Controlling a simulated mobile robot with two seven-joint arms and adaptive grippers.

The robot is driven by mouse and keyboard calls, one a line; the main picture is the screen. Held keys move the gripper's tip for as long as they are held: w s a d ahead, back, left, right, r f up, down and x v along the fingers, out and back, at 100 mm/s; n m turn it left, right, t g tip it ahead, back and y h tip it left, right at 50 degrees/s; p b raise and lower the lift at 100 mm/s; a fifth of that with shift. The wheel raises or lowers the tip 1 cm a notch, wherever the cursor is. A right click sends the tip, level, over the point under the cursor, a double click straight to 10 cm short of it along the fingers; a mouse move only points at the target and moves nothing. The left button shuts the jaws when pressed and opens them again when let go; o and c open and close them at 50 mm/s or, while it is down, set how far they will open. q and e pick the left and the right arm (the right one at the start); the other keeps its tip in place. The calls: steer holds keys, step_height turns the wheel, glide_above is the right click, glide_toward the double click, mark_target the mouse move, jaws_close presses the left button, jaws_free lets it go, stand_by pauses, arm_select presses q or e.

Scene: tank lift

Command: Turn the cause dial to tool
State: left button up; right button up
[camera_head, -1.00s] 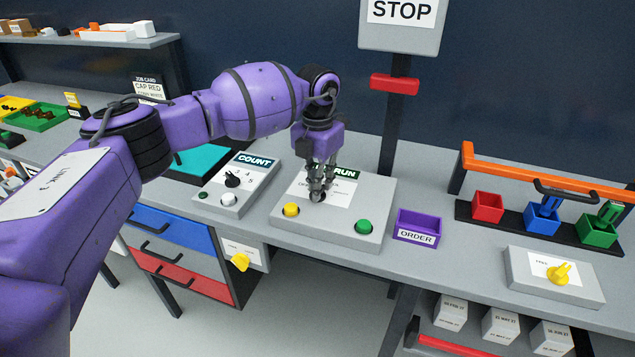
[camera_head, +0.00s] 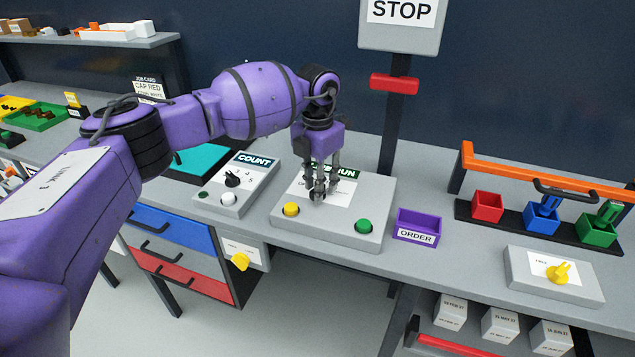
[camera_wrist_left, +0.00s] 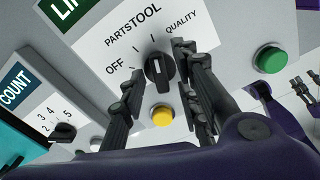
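The cause dial (camera_wrist_left: 159,72) is a black knob on the grey LINE RUN box (camera_head: 376,208). Around it, the wrist view shows the labels OFF, PARTS, TOOL and QUALITY. Its white mark points up, roughly toward TOOL. My left gripper (camera_head: 320,192) is open over the box, pointing down. In the left wrist view its fingers (camera_wrist_left: 160,95) stand on either side of the dial, apart from it. Metal finger-like parts (camera_wrist_left: 301,88) at the right edge of the wrist view appear to be my right gripper; the head view does not show it.
A yellow button (camera_head: 291,209) and a green button (camera_head: 363,226) are on the same box. The COUNT box (camera_head: 247,193) with its own black dial stands to the left. A purple ORDER tray (camera_head: 418,237) is to the right. A STOP sign (camera_head: 402,12) stands behind.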

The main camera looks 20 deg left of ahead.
arm_select(q)
steer(key=shift+r, duration=0.25)
step_height(320, 180, up, 12)
steer(key=shift+f, duration=0.25)
stand_by(0.6)
